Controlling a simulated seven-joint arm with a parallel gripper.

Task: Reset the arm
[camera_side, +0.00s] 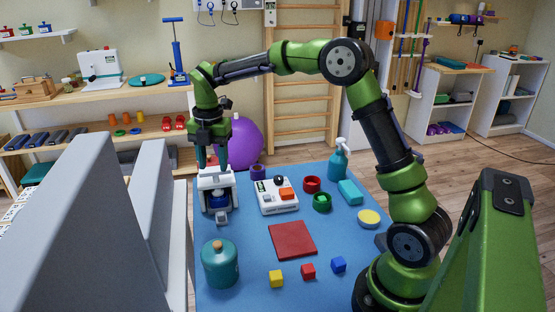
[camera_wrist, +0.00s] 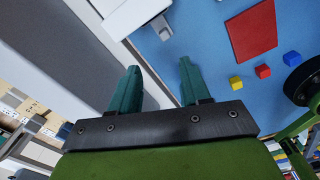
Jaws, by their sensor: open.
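My gripper (camera_side: 211,165) is at the left end of the blue table (camera_side: 237,255), pointing down, with the arm arched over from the right. In the side view it is in line with the top of a white device (camera_side: 217,182) with a dark blue part; I cannot tell whether they touch. In the wrist view the two teal fingers of my gripper (camera_wrist: 158,72) stand wide apart, with nothing between them. Part of a white object (camera_wrist: 128,14) shows beyond the fingertips.
A teal jar (camera_side: 220,265), red mat (camera_side: 292,240), yellow cube (camera_side: 276,279), red cube (camera_side: 308,271) and blue cube (camera_side: 339,265) are on the table. A white button box (camera_side: 277,197) and a spray bottle (camera_side: 338,162) stand further back. Grey panels (camera_side: 95,220) rise at left.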

